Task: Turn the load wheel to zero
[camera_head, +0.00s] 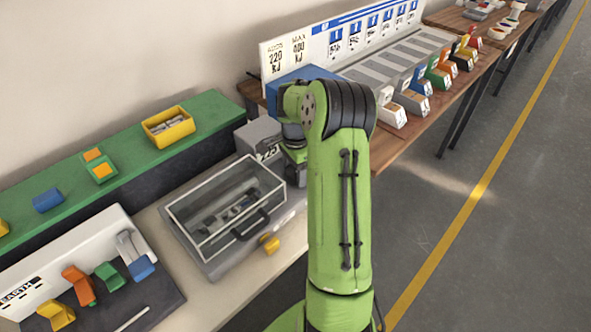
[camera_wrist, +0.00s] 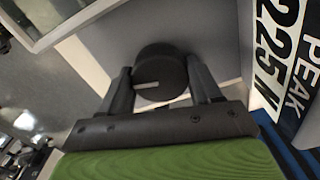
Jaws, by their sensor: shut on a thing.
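The load wheel (camera_wrist: 158,76) is a round black knob with a light pointer mark on its face, on a grey panel. In the wrist view my gripper (camera_wrist: 160,84) has one dark finger on each side of the wheel and is shut on it. The pointer mark lies roughly level in the picture and sits low and left on the face. No zero mark on the panel can be made out. In the head view my green arm hides the wheel and the fingers. A grey box (camera_head: 258,137) with a partly hidden display stands beside the arm.
A display reading "225" and "PEAK" (camera_wrist: 288,50) is right of the wheel. A clear-lidded case (camera_head: 225,205) with a black handle stands left of my arm. A yellow knob (camera_head: 270,244) sits on its front. Green shelf (camera_head: 215,103) behind; open floor (camera_head: 440,225) right.

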